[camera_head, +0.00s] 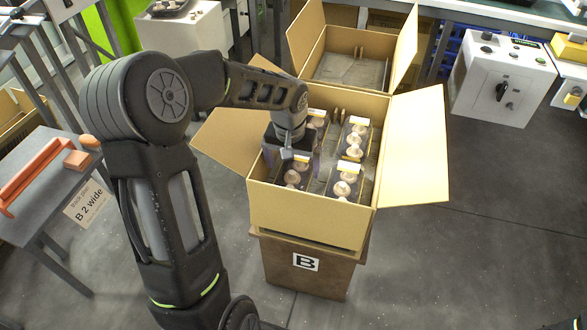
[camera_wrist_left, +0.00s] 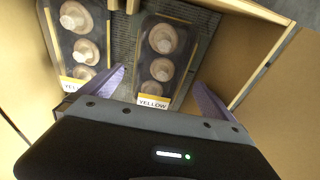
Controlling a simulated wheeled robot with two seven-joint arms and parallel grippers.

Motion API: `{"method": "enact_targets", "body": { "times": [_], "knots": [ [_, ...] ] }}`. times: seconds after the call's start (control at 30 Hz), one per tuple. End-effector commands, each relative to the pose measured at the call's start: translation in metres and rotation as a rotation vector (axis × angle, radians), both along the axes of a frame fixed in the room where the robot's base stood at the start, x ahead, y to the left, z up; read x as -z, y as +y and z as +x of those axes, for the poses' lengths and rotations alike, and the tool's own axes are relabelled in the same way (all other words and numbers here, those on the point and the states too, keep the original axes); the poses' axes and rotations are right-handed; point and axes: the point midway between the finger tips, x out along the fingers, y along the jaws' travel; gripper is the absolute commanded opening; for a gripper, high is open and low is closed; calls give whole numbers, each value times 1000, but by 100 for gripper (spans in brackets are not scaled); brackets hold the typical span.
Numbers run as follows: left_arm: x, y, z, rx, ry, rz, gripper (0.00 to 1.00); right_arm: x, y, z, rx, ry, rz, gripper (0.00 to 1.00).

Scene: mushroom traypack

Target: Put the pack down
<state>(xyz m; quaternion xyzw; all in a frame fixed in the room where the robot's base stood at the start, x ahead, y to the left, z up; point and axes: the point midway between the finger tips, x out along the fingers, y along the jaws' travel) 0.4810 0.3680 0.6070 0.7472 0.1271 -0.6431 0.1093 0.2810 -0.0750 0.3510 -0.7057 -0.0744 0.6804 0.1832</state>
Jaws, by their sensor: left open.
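Several clear-topped mushroom packs with yellow labels lie in an open cardboard box, including a back right pack (camera_head: 354,143) and a front right pack (camera_head: 344,184). A front left pack (camera_head: 292,177) is partly hidden by my left gripper (camera_head: 291,160), which reaches down into the box. In the left wrist view, the gripper's two purple fingers (camera_wrist_left: 158,78) are spread apart. A pack labelled YELLOW (camera_wrist_left: 163,58) lies in line with the gap between them. A second pack (camera_wrist_left: 80,38) lies to its left. I cannot tell whether the fingers touch a pack. My right gripper is out of view.
The box (camera_head: 310,215) has its flaps folded out and stands on a brown stand marked B (camera_head: 330,275). Another open box (camera_head: 352,45) stands behind it. A grey side table (camera_head: 40,215) is at left. A white machine (camera_head: 500,85) is at right. Floor on the right is clear.

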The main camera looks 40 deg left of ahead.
Motion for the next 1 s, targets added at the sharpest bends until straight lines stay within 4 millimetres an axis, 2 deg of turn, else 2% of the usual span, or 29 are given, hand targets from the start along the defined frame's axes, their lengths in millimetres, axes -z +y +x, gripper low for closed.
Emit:
{"method": "enact_targets", "body": {
  "times": [0.03,0.2,0.4,1.0],
  "knots": [
    [-16,-1,0,0,-5,1,100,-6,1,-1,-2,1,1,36],
    [-50,-3,-6,0,-4,0,100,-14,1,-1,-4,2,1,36],
    [-74,-4,-10,2,-1,0,100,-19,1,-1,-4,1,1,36],
    [-77,-4,-11,1,0,-1,100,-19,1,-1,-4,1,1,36]
  ]
}}
